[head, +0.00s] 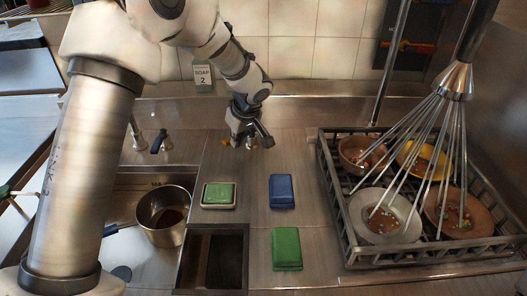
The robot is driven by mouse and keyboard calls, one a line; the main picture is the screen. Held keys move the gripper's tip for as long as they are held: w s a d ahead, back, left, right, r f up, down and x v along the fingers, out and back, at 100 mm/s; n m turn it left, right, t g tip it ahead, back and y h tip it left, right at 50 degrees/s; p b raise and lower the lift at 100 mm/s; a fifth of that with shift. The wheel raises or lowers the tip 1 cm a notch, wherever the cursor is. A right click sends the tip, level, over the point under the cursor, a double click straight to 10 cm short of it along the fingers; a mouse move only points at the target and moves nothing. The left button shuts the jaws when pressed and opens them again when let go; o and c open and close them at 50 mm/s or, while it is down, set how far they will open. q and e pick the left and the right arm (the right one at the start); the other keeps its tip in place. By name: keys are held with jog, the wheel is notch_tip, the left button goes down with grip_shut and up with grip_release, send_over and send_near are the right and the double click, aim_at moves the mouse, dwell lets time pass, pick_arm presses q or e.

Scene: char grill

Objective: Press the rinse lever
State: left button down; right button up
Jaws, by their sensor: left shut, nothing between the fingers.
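A red lever-like bar (408,46) sits on a dark panel on the back wall at the upper right; I cannot be sure it is the rinse lever. A metal spray head (455,80) hangs at the right, with pale strands fanning down from it over a dish rack (349,247). My left gripper (250,141) is shut and empty, pointing down near the back of the steel counter. It is well to the left of the rack and the red bar. A small orange thing beside its fingertips is partly hidden. My right gripper is not in view.
The rack holds several soiled dishes, including a white plate (384,224) and a yellow bowl (419,160). Green (286,248) and blue (282,191) blocks, a green sponge on a dish (219,195) and a steel pot (163,216) stand near a dark opening (213,262).

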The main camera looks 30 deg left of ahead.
pick_arm(q)
jog(key=shift+w+a+f+m+t+b, duration=0.1)
jog(key=shift+a+f+m+t+b, duration=0.05)
jog(key=shift+a+m+b, duration=0.3)
jog(key=shift+w+a+f+m+t+b, duration=0.1)
jog(key=shift+a+m+t, duration=0.1)
jog(key=shift+m, duration=0.35)
jog(key=shift+w+a+r+m+t+h+b, duration=0.1)
jog(key=shift+a+m+t+h+b, duration=0.15)
jog(key=shift+m, duration=0.2)
jog(key=shift+w+a+m+h+b, duration=0.1)
jog(key=shift+a+m+h, duration=0.05)
jog(key=shift+a+m, duration=0.25)
jog(key=a+m, duration=0.1)
jog(key=m, duration=0.2)
jog(key=shift+w+a+t+h, duration=0.3)
jog(key=shift+a+h, duration=0.05)
jog(key=shift+h, duration=0.05)
jog(key=shift+w+a, duration=0.2)
jog(key=shift+a, duration=0.1)
jog(key=shift+r, duration=0.15)
